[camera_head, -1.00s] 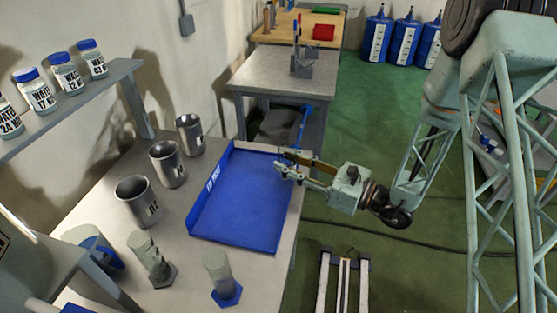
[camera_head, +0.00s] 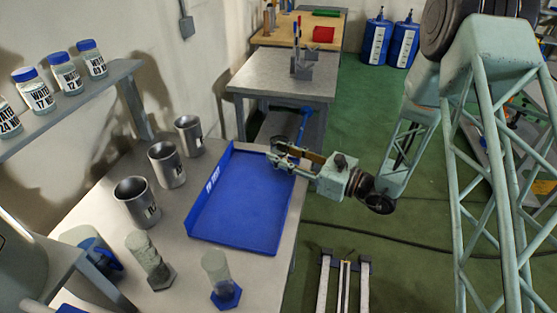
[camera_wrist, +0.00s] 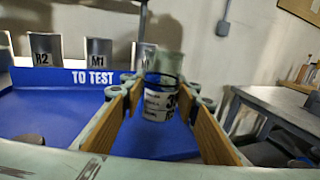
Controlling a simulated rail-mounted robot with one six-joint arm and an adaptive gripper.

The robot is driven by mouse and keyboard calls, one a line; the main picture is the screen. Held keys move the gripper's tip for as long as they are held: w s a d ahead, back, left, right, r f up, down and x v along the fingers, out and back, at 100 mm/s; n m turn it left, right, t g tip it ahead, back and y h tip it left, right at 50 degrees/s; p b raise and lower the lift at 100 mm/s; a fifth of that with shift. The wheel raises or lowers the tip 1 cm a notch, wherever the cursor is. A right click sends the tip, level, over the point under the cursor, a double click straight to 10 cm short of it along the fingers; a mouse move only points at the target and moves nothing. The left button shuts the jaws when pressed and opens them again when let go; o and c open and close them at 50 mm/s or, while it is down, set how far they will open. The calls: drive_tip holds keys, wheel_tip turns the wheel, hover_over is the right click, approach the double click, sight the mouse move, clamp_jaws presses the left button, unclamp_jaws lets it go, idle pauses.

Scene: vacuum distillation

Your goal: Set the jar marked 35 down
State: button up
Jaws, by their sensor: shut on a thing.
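In the wrist view a small clear jar (camera_wrist: 160,100) with a white label stands upright between the fingertips of my gripper (camera_wrist: 158,92). A dark "3" shows at the label's right edge; the rest of the number is hidden by the finger. The tray's wall reads "TO TEST" in the wrist view (camera_wrist: 90,78). I cannot tell whether the jar touches the tray floor.
Several steel beakers stand left of the tray, including one marked M1 (camera_wrist: 99,55) and one marked R2 (camera_wrist: 46,50). Labelled jars (camera_head: 66,73) line the wall shelf (camera_head: 100,92). Two cylinders (camera_head: 217,275) stand near the front. Most of the tray floor is bare.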

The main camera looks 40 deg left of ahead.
drive_tip(key=shift+w+a+f+b, duration=0.15)
drive_tip(key=shift+a+f+b, duration=0.1)
drive_tip(key=shift+f, duration=0.35)
drive_tip(key=shift+w+a+f+b, duration=0.15)
drive_tip(key=shift+f+b, duration=0.1)
drive_tip(key=shift+f, duration=0.35)
drive_tip(key=shift+s+f, duration=0.1)
drive_tip(key=shift+f, duration=0.3)
drive_tip(key=shift+f, duration=0.15)
drive_tip(key=o, duration=0.9)
drive_tip(key=shift+w+d+p, duration=0.2)
drive_tip(key=shift+d+p, duration=0.2)
drive_tip(key=shift+d, duration=1.9)
drive_tip(key=shift+w+d+p, duration=0.2)
drive_tip(key=shift+d+p, duration=0.2)
drive_tip(key=shift+d, duration=1.9)
drive_tip(key=shift+w+d+p, duration=0.2)
drive_tip(key=shift+d+p, duration=0.2)
drive_tip(key=shift+d, duration=1.9)
